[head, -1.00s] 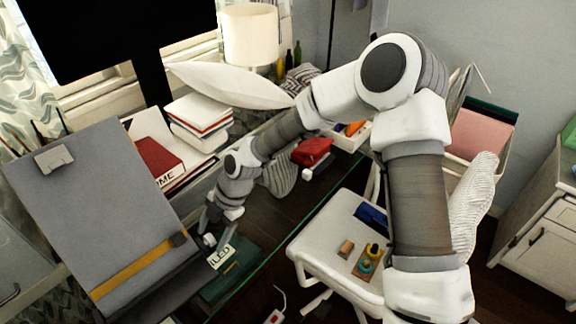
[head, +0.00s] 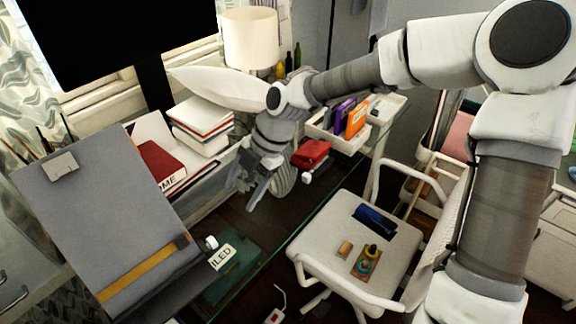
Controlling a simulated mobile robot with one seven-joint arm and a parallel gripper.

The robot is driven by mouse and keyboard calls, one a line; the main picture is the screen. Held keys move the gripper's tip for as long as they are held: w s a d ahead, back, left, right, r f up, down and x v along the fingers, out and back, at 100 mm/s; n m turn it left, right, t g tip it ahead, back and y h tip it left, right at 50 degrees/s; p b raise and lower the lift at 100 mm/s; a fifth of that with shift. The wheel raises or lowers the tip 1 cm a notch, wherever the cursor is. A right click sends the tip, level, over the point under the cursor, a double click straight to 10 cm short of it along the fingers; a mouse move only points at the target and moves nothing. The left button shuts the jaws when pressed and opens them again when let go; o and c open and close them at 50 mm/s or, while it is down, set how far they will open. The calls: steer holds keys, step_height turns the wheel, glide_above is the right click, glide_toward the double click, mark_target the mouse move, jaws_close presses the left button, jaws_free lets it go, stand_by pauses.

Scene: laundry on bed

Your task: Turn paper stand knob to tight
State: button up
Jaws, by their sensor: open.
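The paper stand (head: 105,215) is a tilted grey board at the left of the head view, with a metal clip at its top and a yellow strip across its lower part. A small pale knob (head: 211,242) shows at its lower right side; I cannot tell whether it is tight or loose. My gripper (head: 244,196) is open and empty. It hangs above the dark desk, up and to the right of the knob, clear of it.
A dark green box (head: 232,272) with a white label lies just right of the stand. Books (head: 160,165) stand behind it, and a red pouch (head: 311,153) lies to the right. A white chair (head: 330,245) stands before the glass desk edge.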

steer(key=s+d+r+m+t+h+b, duration=0.1)
steer(key=d+r+m+t+h+b, duration=0.1)
steer(key=d+r+m, duration=0.5)
steer(key=shift+s+d+m+t+h+b, duration=0.2)
steer(key=shift+d+m+t+h+b, duration=0.35)
steer(key=shift+d+m, duration=1.1)
steer(key=shift+a+m, duration=0.25)
steer(key=shift+a, duration=0.05)
steer(key=shift+r, duration=0.1)
